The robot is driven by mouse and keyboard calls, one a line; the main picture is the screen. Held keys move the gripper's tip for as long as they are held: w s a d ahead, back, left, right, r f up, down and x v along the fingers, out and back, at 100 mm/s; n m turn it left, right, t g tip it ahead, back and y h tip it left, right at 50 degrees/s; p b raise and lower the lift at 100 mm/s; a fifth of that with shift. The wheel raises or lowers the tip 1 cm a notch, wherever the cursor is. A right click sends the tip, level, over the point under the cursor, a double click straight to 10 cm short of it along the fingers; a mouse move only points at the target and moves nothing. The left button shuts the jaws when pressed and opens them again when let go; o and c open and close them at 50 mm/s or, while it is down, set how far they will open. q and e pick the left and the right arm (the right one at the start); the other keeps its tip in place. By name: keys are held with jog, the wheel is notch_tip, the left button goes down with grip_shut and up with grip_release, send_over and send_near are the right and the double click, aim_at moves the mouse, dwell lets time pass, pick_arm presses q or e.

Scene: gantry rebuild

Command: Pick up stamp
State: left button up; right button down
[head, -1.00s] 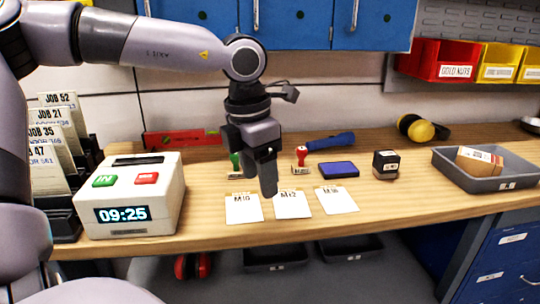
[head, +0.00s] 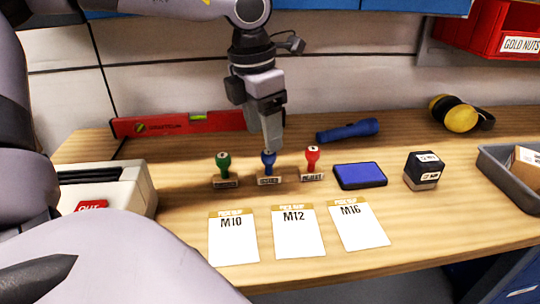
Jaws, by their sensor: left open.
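Three stamps stand upright in a row on the wooden bench in the head view: a green-handled stamp (head: 224,168), a blue-handled stamp (head: 268,168) and a red-handled stamp (head: 312,163). My left gripper (head: 272,142) points down just above and behind the blue handle in the picture. It is open and empty. Whether its fingers touch or straddle the blue handle I cannot tell. A blue ink pad (head: 360,176) lies right of the red stamp. My right gripper is not in view.
Three cards, M10 (head: 233,240), M12 (head: 298,235) and M16 (head: 358,227), lie in front. A red level (head: 180,124) and blue flashlight (head: 347,131) lie behind. A black block (head: 423,171), grey tray (head: 512,178) and yellow earmuffs (head: 461,117) are right; a time clock (head: 130,184) is left.

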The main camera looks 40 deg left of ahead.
aim_at(268, 155)
pick_arm(q)
jog(key=shift+w+a+f, duration=0.15)
jog(key=shift+w+a, duration=0.15)
jog(key=shift+w+d+f, duration=0.1)
jog(key=shift+w+f, duration=0.05)
jog(key=shift+f, duration=0.95)
jog(key=shift+w+d+f, duration=0.1)
jog(key=shift+w+f, duration=0.05)
jog(key=shift+f, duration=1)
jog(key=shift+w+f, duration=0.15)
jog(key=shift+f, duration=0.95)
grip_shut()
